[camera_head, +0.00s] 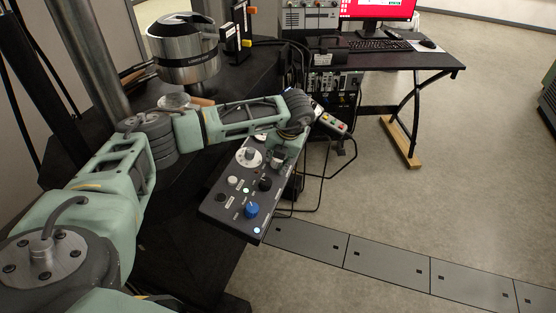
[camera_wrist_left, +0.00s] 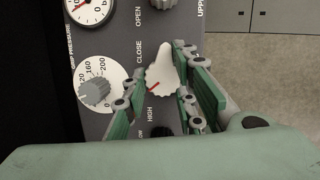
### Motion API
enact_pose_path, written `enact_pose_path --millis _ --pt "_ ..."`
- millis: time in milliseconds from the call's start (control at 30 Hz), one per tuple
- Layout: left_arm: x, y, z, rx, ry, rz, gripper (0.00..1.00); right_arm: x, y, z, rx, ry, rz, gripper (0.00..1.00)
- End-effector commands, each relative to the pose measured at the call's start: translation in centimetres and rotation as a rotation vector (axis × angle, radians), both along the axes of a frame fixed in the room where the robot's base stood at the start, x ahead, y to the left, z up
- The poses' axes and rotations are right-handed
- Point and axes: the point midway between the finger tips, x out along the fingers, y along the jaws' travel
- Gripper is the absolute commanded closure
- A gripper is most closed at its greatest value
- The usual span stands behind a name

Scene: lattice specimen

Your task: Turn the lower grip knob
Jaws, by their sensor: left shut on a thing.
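In the left wrist view my left gripper (camera_wrist_left: 158,84) is shut on a white pointer knob (camera_wrist_left: 162,68) with a red mark. The fingers stand on both sides of the knob. The words CLOSE and OPEN are printed beside and above it. Part of an UPPER label shows at the top right. My right gripper is in neither view.
A grey knob on a white pressure dial (camera_wrist_left: 113,75) is left of the gripper. A gauge (camera_wrist_left: 90,8) and another grey knob (camera_wrist_left: 163,2) are above; a black knob (camera_wrist_left: 162,129) is below. A blue knob (camera_head: 251,209) is near the panel's front. A desk (camera_head: 400,62) stands behind.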

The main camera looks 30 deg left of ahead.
Motion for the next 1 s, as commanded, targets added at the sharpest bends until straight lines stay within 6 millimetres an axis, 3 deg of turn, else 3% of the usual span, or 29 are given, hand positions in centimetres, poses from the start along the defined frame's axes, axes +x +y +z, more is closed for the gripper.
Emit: enact_pose_path --millis 33,733,767,900,1000 --pt "0.31 0.67 0.48 0.013 -0.018 0.03 1.0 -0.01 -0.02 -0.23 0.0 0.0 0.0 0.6" --pt "0.15 0.77 0.57 0.021 -0.032 0.1 1.0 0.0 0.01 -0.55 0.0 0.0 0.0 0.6" --pt "0.15 0.77 0.56 0.021 -0.032 0.1 0.74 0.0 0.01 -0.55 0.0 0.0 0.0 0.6" --pt "0.16 0.73 0.53 0.021 -0.032 0.098 0.61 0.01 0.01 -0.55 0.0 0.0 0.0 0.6" --pt "0.17 0.64 0.48 0.019 -0.032 0.097 0.61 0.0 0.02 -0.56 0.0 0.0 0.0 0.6"
